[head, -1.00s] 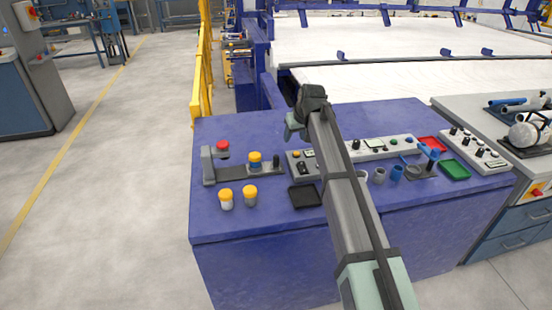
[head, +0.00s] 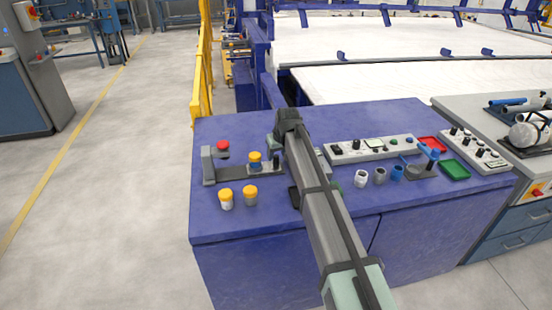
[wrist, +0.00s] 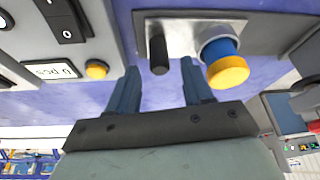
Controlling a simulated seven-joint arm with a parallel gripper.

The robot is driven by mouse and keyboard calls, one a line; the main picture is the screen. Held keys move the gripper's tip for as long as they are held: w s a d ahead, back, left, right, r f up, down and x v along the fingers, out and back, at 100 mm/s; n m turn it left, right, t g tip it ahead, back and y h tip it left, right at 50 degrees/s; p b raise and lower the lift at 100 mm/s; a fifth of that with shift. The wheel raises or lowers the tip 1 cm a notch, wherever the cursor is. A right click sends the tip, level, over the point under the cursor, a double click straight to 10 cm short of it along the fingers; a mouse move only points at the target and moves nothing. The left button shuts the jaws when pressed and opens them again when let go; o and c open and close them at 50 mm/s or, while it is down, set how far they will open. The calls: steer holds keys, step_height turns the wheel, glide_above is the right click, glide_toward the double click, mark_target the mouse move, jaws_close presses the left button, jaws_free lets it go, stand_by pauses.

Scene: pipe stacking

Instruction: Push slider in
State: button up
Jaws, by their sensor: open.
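The slider plate (wrist: 180,28) is a bright metal tray. It carries a black upright knob (wrist: 158,55) and a pipe stack with a blue body and a yellow-orange cap (wrist: 227,62). In the head view the stack (head: 255,161) and knob (head: 276,161) stand on the dark rail (head: 235,172), right of the press with the red button (head: 222,146). My gripper (wrist: 158,75) is open and empty, its two fingers on either side of the knob in the picture. I cannot tell whether they touch it. The arm partly hides the area right of the knob.
Two orange-capped white containers (head: 238,197) stand in front of the rail. A panel with switches and a yellow button (wrist: 97,69) lies beside my gripper. Grey, white and blue cups (head: 380,175) and a green tray (head: 455,169) are to the right.

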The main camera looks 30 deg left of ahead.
mark_target(276, 157)
steer(key=shift+x, duration=1.8)
jaws_close()
